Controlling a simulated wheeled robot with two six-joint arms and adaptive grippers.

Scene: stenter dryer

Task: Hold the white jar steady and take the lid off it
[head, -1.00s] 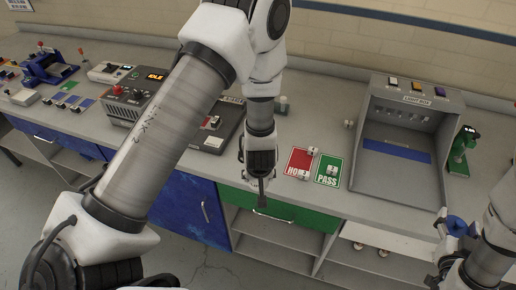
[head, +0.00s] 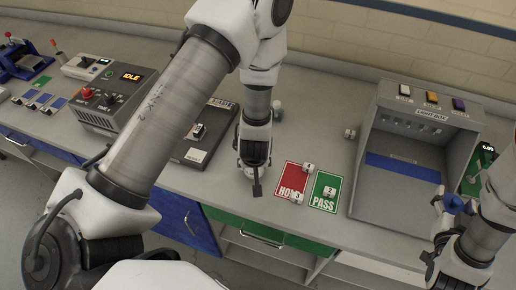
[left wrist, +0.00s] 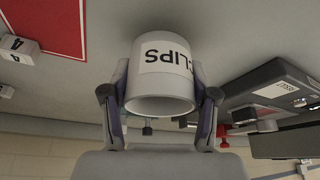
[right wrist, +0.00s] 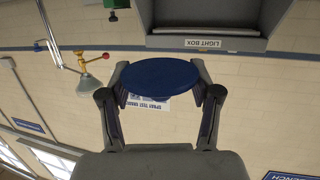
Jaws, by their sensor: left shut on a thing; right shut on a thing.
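My left gripper (left wrist: 160,110) is shut on the white jar (left wrist: 148,82), which has a label reading "CLIPS". The mouth of the jar faces the wrist camera and looks open, with no lid on it. In the head view my left gripper (head: 254,165) is at the counter, left of the red card, and mostly hides the jar. My right gripper (right wrist: 160,98) is shut on a round blue lid (right wrist: 158,76). In the head view the lid (head: 453,204) is held by my right gripper (head: 448,212) near the front right of the light box, well apart from the jar.
The red HOLD card (head: 290,178) and green PASS card (head: 324,194) lie on the counter with small numbered blocks. The grey light box (head: 385,195) stands to the right. A dark device (head: 200,143) and the IDLE control box (head: 118,97) are to the left.

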